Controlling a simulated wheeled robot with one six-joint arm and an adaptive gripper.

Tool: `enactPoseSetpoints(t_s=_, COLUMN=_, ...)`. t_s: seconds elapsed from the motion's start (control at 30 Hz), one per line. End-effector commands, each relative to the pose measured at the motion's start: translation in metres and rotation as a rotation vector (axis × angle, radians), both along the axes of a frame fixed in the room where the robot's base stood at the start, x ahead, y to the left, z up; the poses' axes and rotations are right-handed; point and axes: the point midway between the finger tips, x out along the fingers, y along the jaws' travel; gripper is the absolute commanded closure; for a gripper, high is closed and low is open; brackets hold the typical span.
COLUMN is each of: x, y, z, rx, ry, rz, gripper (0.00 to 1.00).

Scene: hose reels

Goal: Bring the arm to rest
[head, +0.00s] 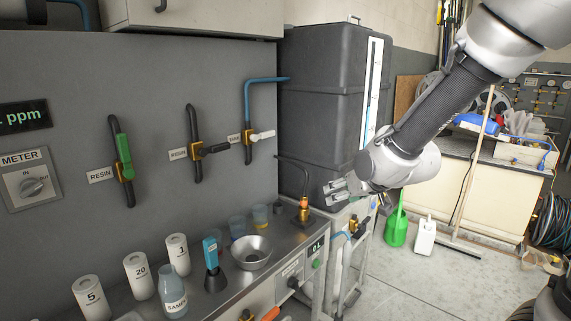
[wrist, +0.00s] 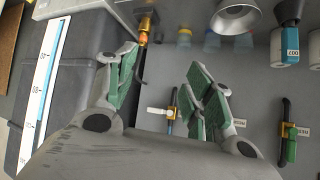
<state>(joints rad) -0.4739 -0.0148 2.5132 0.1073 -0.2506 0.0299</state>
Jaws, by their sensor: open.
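My arm reaches in from the upper right of the head view. My gripper (head: 338,189) hangs in front of the dark tank, above the right end of the steel bench. In the wrist view my gripper (wrist: 165,92) has its green-padded fingers spread apart, with nothing between them. An orange and brass fitting (head: 304,208) with a thin black hose stands on the bench just left of the fingers in the head view. It appears near the left finger in the wrist view (wrist: 144,28), and I cannot tell how close it is.
The dark tank (head: 322,100) stands behind my gripper. The bench holds a metal bowl (head: 251,252), a blue meter (head: 211,254), a sample bottle (head: 172,291) and several white canisters (head: 139,275). Valves with green (head: 123,157), black and white handles line the panel. Floor (head: 420,285) at right is partly free.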

Motion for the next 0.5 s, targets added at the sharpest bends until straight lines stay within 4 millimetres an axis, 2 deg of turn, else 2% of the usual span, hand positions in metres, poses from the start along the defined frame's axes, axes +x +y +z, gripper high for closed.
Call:
enactPoseSetpoints(t_s=0.03, x=-0.011, y=-0.03, z=0.017, rx=-0.014, ry=0.03, rz=-0.038, gripper=0.48)
enactPoseSetpoints(t_s=0.1, x=-0.036, y=-0.069, z=0.032, rx=-0.045, ry=0.098, rz=-0.083, gripper=0.48)
enactPoseSetpoints(t_s=0.17, x=-0.062, y=-0.101, z=0.043, rx=-0.071, ry=0.159, rz=-0.123, gripper=0.48)
enactPoseSetpoints(t_s=0.2, x=-0.082, y=-0.121, z=0.05, rx=-0.088, ry=0.199, rz=-0.151, gripper=0.48)
enactPoseSetpoints(t_s=0.3, x=-0.136, y=-0.163, z=0.063, rx=-0.123, ry=0.296, rz=-0.217, gripper=0.48)
enactPoseSetpoints(t_s=0.4, x=-0.186, y=-0.192, z=0.071, rx=-0.149, ry=0.379, rz=-0.274, gripper=0.48)
enactPoseSetpoints(t_s=0.5, x=-0.224, y=-0.207, z=0.075, rx=-0.164, ry=0.441, rz=-0.314, gripper=0.48)
